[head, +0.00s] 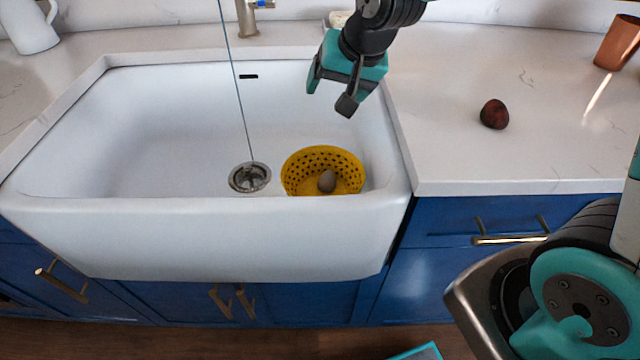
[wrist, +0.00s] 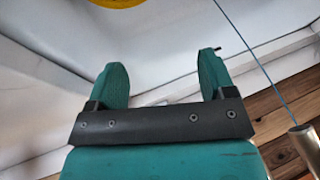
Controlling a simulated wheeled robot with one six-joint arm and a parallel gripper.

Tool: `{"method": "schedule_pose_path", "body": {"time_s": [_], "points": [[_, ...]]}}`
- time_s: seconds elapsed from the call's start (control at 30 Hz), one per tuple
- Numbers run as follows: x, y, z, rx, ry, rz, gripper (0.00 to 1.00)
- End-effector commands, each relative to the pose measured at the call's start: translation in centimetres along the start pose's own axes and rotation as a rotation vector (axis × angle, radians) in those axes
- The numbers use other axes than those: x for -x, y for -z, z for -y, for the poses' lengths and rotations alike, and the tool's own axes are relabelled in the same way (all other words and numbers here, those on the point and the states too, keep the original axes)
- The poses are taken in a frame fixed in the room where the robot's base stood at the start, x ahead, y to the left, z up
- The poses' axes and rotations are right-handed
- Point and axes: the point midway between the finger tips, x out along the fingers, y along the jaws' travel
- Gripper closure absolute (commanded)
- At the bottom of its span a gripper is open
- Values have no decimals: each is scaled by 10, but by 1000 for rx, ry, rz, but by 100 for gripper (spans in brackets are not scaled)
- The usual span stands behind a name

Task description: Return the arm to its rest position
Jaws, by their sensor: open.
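My gripper (head: 330,96) hangs over the right part of the white sink in the head view, above and behind the yellow basket. In the wrist view my gripper (wrist: 160,78) shows its two teal fingers spread apart with nothing between them. The yellow perforated basket (head: 294,176) stands in the sink at the right, with a brownish-grey rounded item (head: 327,181) inside. A yellow edge of the basket (wrist: 112,3) shows at the top of the wrist view.
The white sink (head: 200,225) has a drain (head: 250,177) and a tap (head: 246,18) behind it. A dark reddish-brown round item (head: 494,114) lies on the right counter (head: 455,150). A copper cup (head: 618,42) and a white jug (head: 28,25) stand at the far corners. A thin blue line crosses the sink.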

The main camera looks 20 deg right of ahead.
Motion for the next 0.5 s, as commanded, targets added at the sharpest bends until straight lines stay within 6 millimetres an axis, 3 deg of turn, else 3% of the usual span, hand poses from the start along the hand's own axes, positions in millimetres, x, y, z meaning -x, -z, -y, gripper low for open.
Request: {"method": "schedule_pose_path", "body": {"time_s": [0.27,0.37,0.5], "points": [[5,-2,2,10,4,6,24],[32,-16,12,80,25,50,24],[102,-64,31,300,89,182,24]]}}
